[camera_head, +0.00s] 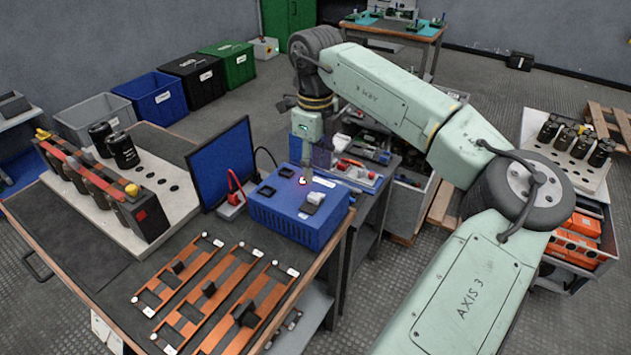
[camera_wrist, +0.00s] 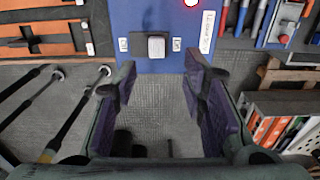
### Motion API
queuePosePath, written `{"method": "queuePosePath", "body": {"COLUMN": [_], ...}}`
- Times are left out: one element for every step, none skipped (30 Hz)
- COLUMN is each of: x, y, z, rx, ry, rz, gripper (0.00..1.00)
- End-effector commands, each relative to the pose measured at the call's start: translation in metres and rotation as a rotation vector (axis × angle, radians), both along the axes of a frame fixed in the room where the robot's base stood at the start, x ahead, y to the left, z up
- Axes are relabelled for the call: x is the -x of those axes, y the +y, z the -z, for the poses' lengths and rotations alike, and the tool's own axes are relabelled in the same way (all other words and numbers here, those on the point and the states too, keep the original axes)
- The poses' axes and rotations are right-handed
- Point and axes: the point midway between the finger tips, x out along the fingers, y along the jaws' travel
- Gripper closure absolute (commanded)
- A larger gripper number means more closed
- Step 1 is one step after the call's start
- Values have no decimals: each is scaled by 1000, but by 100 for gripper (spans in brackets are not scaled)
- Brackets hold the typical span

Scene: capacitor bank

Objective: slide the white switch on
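The white switch (camera_head: 316,197) sits on top of a blue box (camera_head: 285,222), near its right front edge. In the wrist view the switch (camera_wrist: 156,46) is a pale block between two small white markings on the blue box (camera_wrist: 150,14). The switch appears ahead of the gap, and I see no contact. A red glow (camera_wrist: 191,3) shows on the box.
A blue-faced panel (camera_head: 222,163) and a red-handled item (camera_head: 234,192) stand left of the box. Copper bars (camera_head: 232,290) lie on the front table. Tools (camera_head: 355,168) lie behind the box to the right. Black capacitors (camera_head: 122,150) stand at the left.

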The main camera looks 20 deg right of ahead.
Motion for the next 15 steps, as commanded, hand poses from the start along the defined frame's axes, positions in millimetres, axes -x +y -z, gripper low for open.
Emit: {"method": "queuePosePath", "body": {"x": [-1,0,0,0,-1,0,0,0,0,0,0,0,0,0,0], "y": [-1,-1,0,-1,-1,-1,-1,-1,0,0,0,0,0,0,0], "z": [-11,-17,-23,-27,-31,-36,-38,-41,-43,-44,-45,-46,-46,-47,-47], "rx": [3,3,2,2,2,2,1,1,1,0,0,0,0,0,0], "ry": [-2,-1,-1,-1,-2,0,0,0,1,0,0,0,0,0,0], "rz": [2,1,0,1,1,1,1,1,0,1,1,1,1,0,0], "gripper": [62,62,62,62,62,62,62,62,62,62,62,62,62,62,62]}}
